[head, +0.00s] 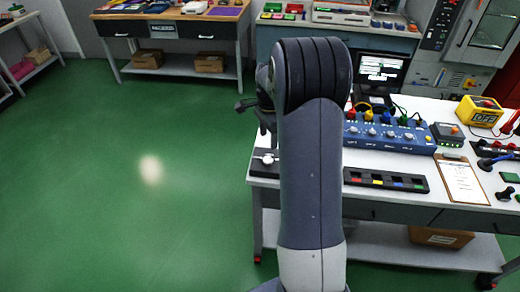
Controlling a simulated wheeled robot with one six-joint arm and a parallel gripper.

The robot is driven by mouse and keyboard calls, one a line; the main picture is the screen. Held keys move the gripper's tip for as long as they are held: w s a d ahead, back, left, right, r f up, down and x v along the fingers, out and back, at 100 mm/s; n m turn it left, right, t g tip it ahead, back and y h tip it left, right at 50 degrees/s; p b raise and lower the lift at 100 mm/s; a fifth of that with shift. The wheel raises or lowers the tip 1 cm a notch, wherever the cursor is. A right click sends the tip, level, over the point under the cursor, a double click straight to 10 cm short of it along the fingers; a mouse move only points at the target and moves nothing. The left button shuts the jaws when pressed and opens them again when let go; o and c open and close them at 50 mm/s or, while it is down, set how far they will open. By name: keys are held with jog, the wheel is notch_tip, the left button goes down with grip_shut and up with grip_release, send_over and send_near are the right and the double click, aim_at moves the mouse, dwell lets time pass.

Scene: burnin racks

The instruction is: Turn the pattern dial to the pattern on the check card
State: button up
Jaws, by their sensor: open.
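A blue instrument box (402,134) with several light knobs and coloured plugs on top stands on the white bench, right of my arm. I cannot tell which knob is the pattern dial, or read any setting. A clipboard with a white sheet (462,182) lies at the bench's front; its print is too small to read, and I cannot tell whether it is the check card. My gripper (259,112) shows only in part, dark, at the left side of my raised arm, apart from the blue box. My arm hides most of it and part of the bench.
A black strip with coloured squares (386,180) lies before the box. A monitor (382,68) stands behind it. A small pale knob (267,158) is at the left bench edge. Green floor left is clear.

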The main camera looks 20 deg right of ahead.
aim_at(268, 159)
notch_tip(268, 159, down, 10)
jog(key=shift+r+p, duration=0.15)
jog(key=shift+p, duration=0.5)
jog(key=c, duration=1)
jog(key=shift+o, duration=0.2)
